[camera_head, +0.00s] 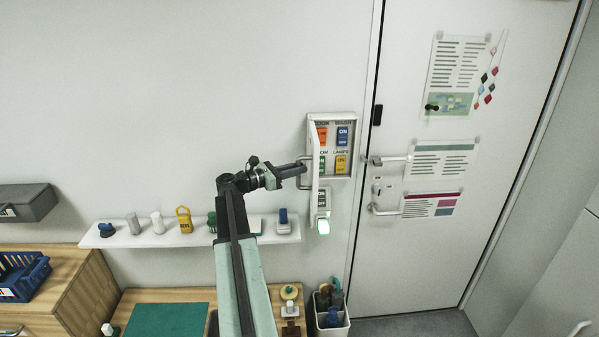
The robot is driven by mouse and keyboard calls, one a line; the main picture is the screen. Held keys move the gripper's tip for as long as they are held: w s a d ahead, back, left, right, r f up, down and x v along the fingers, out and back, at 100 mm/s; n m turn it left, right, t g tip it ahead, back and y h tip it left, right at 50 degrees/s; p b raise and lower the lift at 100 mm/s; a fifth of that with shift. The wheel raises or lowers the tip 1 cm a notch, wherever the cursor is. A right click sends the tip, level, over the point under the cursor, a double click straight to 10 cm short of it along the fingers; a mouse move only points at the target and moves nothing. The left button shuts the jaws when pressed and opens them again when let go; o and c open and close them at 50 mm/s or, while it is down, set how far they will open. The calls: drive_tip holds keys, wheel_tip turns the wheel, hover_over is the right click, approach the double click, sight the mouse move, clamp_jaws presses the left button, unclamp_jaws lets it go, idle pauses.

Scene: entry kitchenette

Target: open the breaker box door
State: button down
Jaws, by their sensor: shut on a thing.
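The breaker box (345,118) is a pale box on the wall, left of the white room door. Its own door (315,160) stands open, swung out from the wall and seen nearly edge-on at the box's left side. Inside, coloured switches show: orange, blue, green and yellow, with labels. My gripper (301,171) is shut on the handle (301,186) on the outer face of the breaker box door. The fingertips and part of the handle are hard to make out at this size.
Below the box hangs a small wall unit with a glowing lower end (323,226). A white shelf (150,237) holds several small items under my arm. The room door (460,250) carries handles and papers. A bin of tools (344,325) stands on the floor.

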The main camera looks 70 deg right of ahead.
drive_tip(key=shift+w+d, duration=0.15)
drive_tip(key=shift+w, duration=0.2)
drive_tip(key=shift+r, duration=0.15)
drive_tip(key=c, duration=1.4)
unclamp_jaws()
drive_tip(key=shift+d, duration=0.1)
drive_tip(key=shift+o, duration=0.2)
drive_tip(key=shift+w, duration=0.1)
drive_tip(key=v, duration=0.8)
